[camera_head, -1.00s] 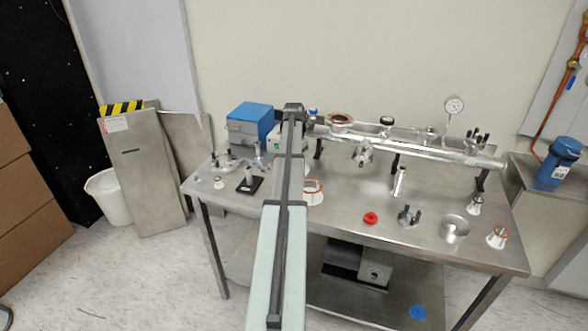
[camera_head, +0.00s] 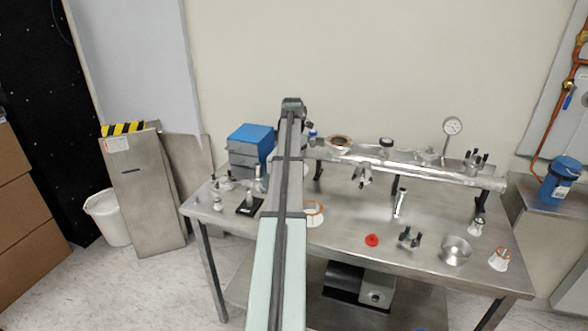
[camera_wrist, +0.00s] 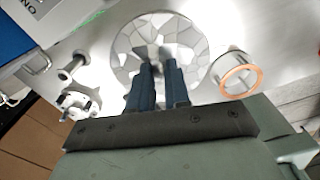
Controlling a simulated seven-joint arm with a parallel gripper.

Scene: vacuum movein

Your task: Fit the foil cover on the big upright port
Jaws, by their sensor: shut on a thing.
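My gripper (camera_wrist: 160,66) shows in the wrist view with both dark fingers close together, shut on the foil cover (camera_wrist: 206,44). The cover is a round, silvery, crumpled-looking disc just beyond the fingertips, above the bench. In the head view, my arm hides both gripper and cover. The big upright port (camera_head: 340,142), with a copper-coloured ring on its top, stands towards the left end of the long metal chamber (camera_head: 420,167) at the back of the bench. It is to the right of my arm, and I see no cover on it.
A white piece with an orange rim (camera_head: 314,212) stands just right of my arm. A blue-topped box (camera_head: 250,145) is at the left. A gauge (camera_head: 452,126) rises behind the chamber.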

